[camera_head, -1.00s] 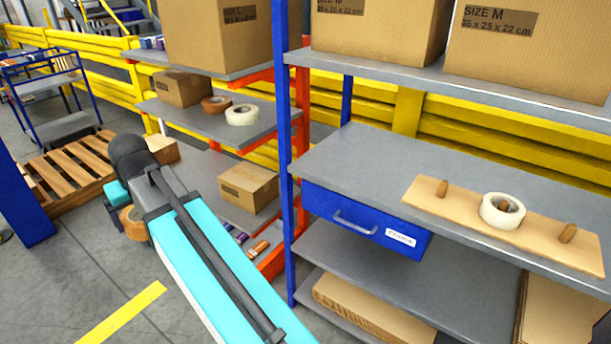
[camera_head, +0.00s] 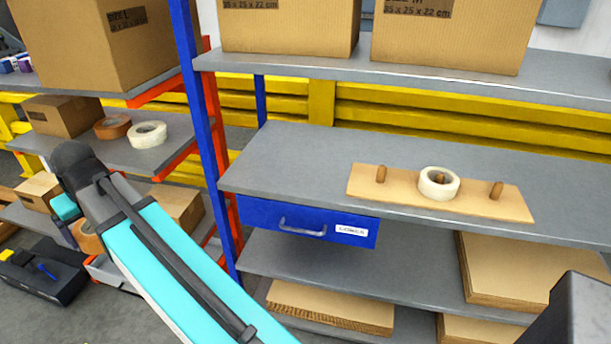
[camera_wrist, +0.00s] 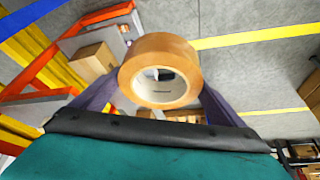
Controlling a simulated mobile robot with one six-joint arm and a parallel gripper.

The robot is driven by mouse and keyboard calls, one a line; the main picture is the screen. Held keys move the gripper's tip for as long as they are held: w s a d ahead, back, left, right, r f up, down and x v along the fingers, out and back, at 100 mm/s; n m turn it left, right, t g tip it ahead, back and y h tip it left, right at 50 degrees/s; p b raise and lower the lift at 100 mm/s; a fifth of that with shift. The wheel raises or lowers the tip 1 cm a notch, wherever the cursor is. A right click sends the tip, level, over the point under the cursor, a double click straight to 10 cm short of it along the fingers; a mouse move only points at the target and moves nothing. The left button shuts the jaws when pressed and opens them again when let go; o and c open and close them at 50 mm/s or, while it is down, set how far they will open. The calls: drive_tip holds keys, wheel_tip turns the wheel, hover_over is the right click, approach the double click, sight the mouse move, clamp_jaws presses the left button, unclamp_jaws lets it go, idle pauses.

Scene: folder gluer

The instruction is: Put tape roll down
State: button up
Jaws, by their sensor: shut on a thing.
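In the wrist view a tan-orange tape roll (camera_wrist: 163,52) with a white core sits between the fingers of my gripper (camera_wrist: 155,100), which is shut on it. In the head view the held tape roll (camera_head: 87,237) shows only partly beside my arm, and the fingers are mostly hidden there. A wooden board (camera_head: 465,204) with upright pegs lies on the grey shelf (camera_head: 290,165). A white tape roll (camera_head: 439,183) is around the middle peg; the left peg (camera_head: 381,173) and right peg (camera_head: 496,190) are bare. My gripper is well left of the board.
A blue upright (camera_head: 198,120) stands between my gripper and the board's shelf. A blue drawer (camera_head: 300,222) hangs under that shelf. Brown (camera_head: 113,127) and white (camera_head: 147,134) tape rolls lie on the left shelf. Large cartons (camera_head: 445,35) stand above. The shelf left of the board is clear.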

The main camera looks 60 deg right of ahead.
drive_tip(key=shift+a, duration=0.1)
drive_tip(key=s+d+r+m+g+h+b, duration=0.1)
drive_tip(key=s+d+m, duration=0.25)
drive_tip(key=d, duration=0.65)
drive_tip(key=s+d+r+m+g+h, duration=0.1)
drive_tip(key=s+d+m+h, duration=0.15)
drive_tip(key=d+m, duration=0.45)
drive_tip(key=s+d+r+m+g+h+b, duration=0.15)
drive_tip(key=s+d, duration=0.25)
drive_tip(key=d, duration=0.8)
drive_tip(key=s+d+r+m+g, duration=0.1)
drive_tip(key=s+d+m+g, duration=0.1)
drive_tip(key=s+d+m, duration=0.4)
drive_tip(key=s+d+r+m+g+y, duration=0.1)
drive_tip(key=s+d+r+m+g, duration=0.1)
drive_tip(key=s+d+m, duration=0.5)
drive_tip(key=s+d, duration=0.5)
drive_tip(key=s, duration=0.3)
drive_tip(key=shift+r, duration=0.25)
drive_tip(key=shift+s, duration=0.1)
